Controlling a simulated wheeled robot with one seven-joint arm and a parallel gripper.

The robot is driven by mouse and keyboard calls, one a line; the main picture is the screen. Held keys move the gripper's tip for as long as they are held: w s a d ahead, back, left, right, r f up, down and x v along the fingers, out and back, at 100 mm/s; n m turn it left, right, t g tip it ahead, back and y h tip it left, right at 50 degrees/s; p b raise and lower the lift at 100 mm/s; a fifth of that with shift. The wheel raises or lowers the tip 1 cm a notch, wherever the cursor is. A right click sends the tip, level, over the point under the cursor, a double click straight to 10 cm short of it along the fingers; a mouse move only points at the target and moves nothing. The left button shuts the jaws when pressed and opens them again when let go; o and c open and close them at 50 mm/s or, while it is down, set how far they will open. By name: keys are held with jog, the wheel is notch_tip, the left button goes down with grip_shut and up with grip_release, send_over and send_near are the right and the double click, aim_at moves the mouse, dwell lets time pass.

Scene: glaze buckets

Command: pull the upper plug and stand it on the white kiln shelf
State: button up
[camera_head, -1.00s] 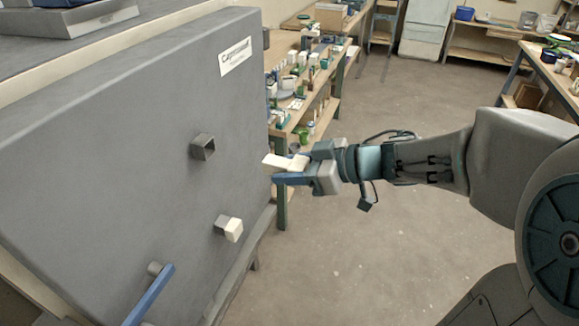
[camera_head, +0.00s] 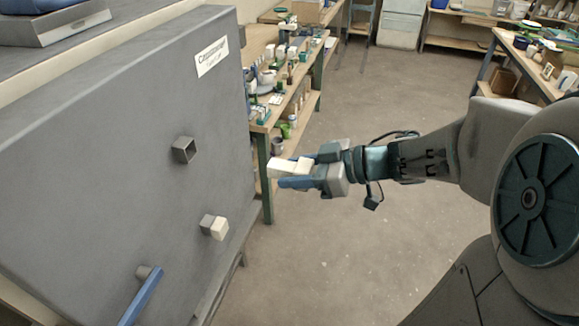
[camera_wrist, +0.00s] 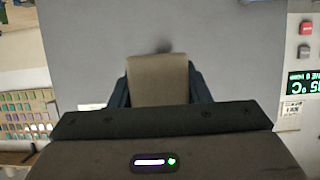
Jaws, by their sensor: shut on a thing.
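My gripper (camera_head: 298,175) is shut on a pale cream plug (camera_head: 288,167), held clear of the grey kiln wall and to its right in the head view. The held plug (camera_wrist: 158,80) also shows between the two fingers in the wrist view, with the grey surface beyond. The upper port (camera_head: 184,150) in the kiln wall is an open, empty square tube. A second pale plug (camera_head: 219,229) sits in the lower port (camera_head: 207,223). I cannot make out the white kiln shelf in either view.
A blue handle (camera_head: 142,296) sticks out low on the kiln wall (camera_head: 110,150). A wooden shelf unit (camera_head: 268,125) crowded with small pots stands behind my gripper. The floor (camera_head: 330,260) below my arm is clear. A control panel with a display (camera_wrist: 304,83) is at the wrist view's right.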

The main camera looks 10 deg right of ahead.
jog(key=shift+s+d+p, duration=0.25)
jog(key=shift+s+d, duration=0.1)
jog(key=shift+d, duration=0.5)
jog(key=shift+s+d+p, duration=0.2)
jog(key=shift+s+d, duration=0.15)
jog(key=shift+d, duration=0.5)
